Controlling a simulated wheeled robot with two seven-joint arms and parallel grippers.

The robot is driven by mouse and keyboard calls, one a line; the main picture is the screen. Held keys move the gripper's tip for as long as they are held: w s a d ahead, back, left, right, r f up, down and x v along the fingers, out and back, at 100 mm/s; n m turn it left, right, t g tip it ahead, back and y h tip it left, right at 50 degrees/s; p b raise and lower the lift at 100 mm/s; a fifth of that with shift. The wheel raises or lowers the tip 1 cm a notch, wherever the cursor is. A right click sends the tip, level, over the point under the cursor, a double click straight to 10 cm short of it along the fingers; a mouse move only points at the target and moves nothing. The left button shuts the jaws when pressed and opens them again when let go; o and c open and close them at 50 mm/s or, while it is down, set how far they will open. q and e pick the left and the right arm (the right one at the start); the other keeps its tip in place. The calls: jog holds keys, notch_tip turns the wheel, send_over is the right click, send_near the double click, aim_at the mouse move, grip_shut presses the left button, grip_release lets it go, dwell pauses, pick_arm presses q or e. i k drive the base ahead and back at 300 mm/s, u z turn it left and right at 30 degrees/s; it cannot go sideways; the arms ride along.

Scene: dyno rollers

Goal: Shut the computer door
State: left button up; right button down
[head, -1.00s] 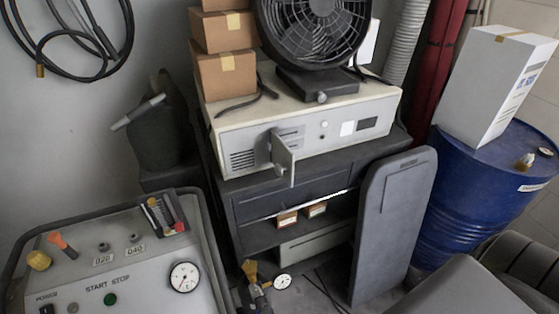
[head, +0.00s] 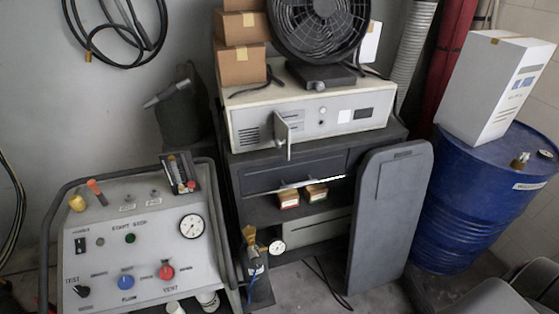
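The computer (head: 310,120) is a pale, flat desktop case lying on a dark cabinet in the middle of the head view. Its small door (head: 282,134) on the front face stands open, sticking out toward me left of the middle of the front. A drive recess shows just behind the door. Neither of my grippers is in view.
A black fan (head: 320,30) and stacked cardboard boxes (head: 241,62) sit on the computer. A grey control panel (head: 140,240) stands at the front left. A grey board (head: 388,215) leans at the cabinet's right front. A blue drum (head: 475,205) bearing a white box (head: 495,85) stands at right.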

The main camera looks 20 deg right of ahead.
aim_at(281, 134)
jog(key=u, duration=0.65)
jog(key=i, duration=0.55)
jog(key=z, duration=0.15)
